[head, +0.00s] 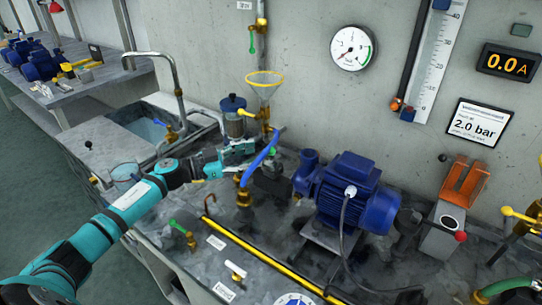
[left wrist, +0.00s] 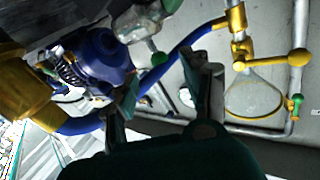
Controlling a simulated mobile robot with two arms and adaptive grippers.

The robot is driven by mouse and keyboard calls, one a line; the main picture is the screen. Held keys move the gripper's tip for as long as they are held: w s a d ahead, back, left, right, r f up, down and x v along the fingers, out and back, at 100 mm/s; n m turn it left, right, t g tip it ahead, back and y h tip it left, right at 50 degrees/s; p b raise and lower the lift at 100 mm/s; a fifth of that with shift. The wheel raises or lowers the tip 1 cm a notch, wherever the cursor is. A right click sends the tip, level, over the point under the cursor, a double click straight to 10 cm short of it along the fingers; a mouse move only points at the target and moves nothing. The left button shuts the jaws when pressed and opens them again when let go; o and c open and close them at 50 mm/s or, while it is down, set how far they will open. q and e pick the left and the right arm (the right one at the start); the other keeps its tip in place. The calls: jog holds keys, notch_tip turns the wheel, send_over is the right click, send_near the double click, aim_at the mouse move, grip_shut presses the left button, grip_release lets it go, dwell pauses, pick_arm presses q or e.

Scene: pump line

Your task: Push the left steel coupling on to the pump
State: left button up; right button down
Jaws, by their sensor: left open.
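The blue pump (head: 355,190) stands on the grey bench, its round inlet end facing left. A curved blue hose (head: 258,163) rises from a brass fitting (head: 243,196) left of the pump; the hose also crosses the left wrist view (left wrist: 188,42). My left gripper (head: 277,140) is open behind the upper hose, left of the pump and apart from it. In the left wrist view its two dark fingers (left wrist: 162,92) are spread, with the hose passing beyond them. I cannot make out the left steel coupling for certain; a grey cylindrical part (left wrist: 140,20) shows there. My right gripper is out of view.
A glass funnel (head: 264,83) on a brass pipe and a blue-topped pot (head: 233,118) stand close behind my left gripper. A yellow rail (head: 265,257) runs along the bench front. A black cable (head: 343,225) hangs from the pump. An orange-topped stand (head: 465,182) is right.

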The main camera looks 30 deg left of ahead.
aim_at(272, 151)
pick_arm(q)
jog(key=b+x, duration=0.1)
jog(key=x, duration=0.5)
jog(key=shift+w+d, duration=0.15)
grip_shut()
jog(key=shift+w+d+f, duration=0.1)
dwell(0.4)
